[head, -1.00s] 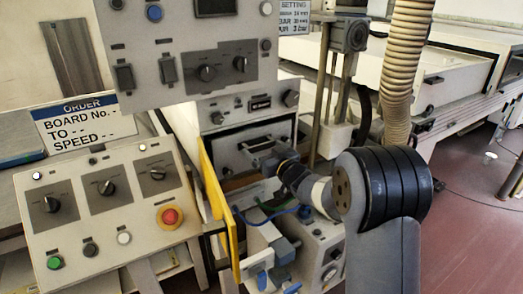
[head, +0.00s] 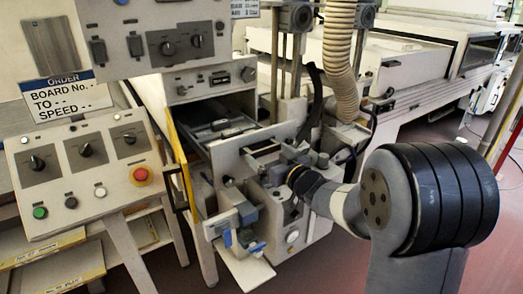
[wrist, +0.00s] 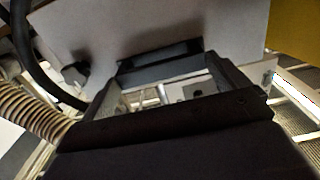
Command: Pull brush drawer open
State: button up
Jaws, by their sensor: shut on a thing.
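The brush drawer (head: 232,163) stands pulled out of the grey cabinet below the control box in the head view. Its open top shows dark parts inside (head: 222,128). My gripper (head: 270,153) is at the drawer's front, shut on its dark handle bar (wrist: 158,70). In the wrist view the pale drawer front (wrist: 150,28) fills the top, and my gripper's fingers (wrist: 168,75) reach up to the bar. The exact finger contact is dark and partly hidden.
A yellow-edged panel (head: 180,150) stands close left of the drawer. A sloped control panel (head: 88,170) with a red button is further left. A ribbed hose (head: 340,65) hangs behind my arm. Clamps and blue-tipped parts (head: 240,225) sit below the drawer. Red floor is free at right.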

jog(key=shift+v, duration=2.25)
jog(key=o, duration=1)
jog(key=shift+o, duration=0.2)
jog(key=shift+s+d, duration=0.1)
jog(key=shift+s, duration=0.05)
jog(key=v, duration=1)
jog(key=shift+s+d+b, duration=0.2)
jog(key=shift+b, duration=0.2)
jog(key=x, duration=1.1)
jog(key=shift+w+a+p, duration=0.25)
jog(key=shift+w+p, duration=0.05)
jog(key=shift+p, duration=0.05)
